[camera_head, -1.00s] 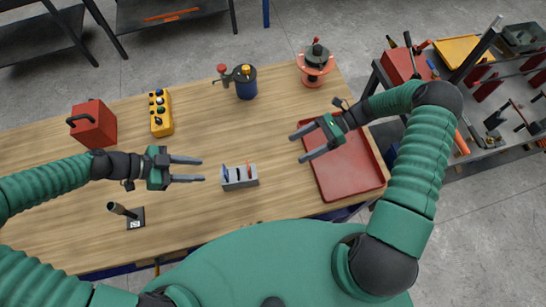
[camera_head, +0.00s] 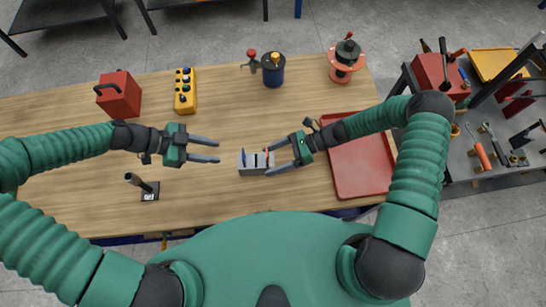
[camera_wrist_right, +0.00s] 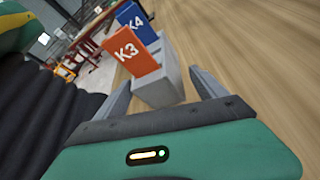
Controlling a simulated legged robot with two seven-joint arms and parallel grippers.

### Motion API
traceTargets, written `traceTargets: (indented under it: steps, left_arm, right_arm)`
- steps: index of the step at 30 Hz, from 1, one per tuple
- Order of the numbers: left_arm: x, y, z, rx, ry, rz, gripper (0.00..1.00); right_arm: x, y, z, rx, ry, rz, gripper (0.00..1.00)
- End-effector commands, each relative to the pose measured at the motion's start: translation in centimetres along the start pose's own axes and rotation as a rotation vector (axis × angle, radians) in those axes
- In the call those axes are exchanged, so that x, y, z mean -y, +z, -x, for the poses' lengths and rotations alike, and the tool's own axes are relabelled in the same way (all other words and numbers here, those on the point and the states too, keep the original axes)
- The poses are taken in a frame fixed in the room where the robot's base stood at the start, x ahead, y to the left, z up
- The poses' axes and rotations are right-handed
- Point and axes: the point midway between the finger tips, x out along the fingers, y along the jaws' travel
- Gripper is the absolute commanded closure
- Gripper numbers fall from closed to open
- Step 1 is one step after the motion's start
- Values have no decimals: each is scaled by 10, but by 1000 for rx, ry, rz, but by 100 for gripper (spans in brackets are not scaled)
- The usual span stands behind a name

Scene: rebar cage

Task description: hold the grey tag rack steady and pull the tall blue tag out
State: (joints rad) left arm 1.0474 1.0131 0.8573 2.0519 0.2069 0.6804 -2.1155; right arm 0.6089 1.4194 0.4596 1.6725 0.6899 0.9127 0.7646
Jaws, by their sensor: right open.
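The grey tag rack (camera_head: 257,168) stands on the wooden table, and its grey body (camera_wrist_right: 160,88) shows in the right wrist view. A blue tag (camera_head: 243,156) stands at its left end; it reads K4 in the wrist view (camera_wrist_right: 132,20). An orange-red tag (camera_head: 267,155) marked K3 (camera_wrist_right: 133,52) stands at the right end, nearer my right gripper. My right gripper (camera_head: 269,160) is open at the rack's right end, its fingers on either side of that end; contact cannot be told. My left gripper (camera_head: 219,153) is open and empty, a little left of the rack.
A red tray (camera_head: 360,165) lies right of the rack, under my right forearm. A black stand (camera_head: 149,191) is at front left. A red box (camera_head: 119,97), yellow button box (camera_head: 185,92), blue canister (camera_head: 273,71) and red spool (camera_head: 346,64) line the back. Table behind the rack is clear.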

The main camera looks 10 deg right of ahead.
Motion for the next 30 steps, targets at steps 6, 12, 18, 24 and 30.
traceTargets:
  steps: [6,12,18,24,30]
  left_arm:
    - [0,0,-1,1,0,1,64]
    - [0,-2,-2,2,0,0,64]
    - [0,-1,-1,2,0,0,64]
    - [0,0,-1,1,0,1,64]
    - [0,0,-1,1,0,1,64]
  right_arm:
    - [0,0,1,1,1,0,31]
    - [0,-1,2,2,1,0,57]
    - [0,-1,2,1,0,-1,83]
    - [0,-1,2,0,0,-1,94]
    - [0,-1,1,-1,0,-1,94]
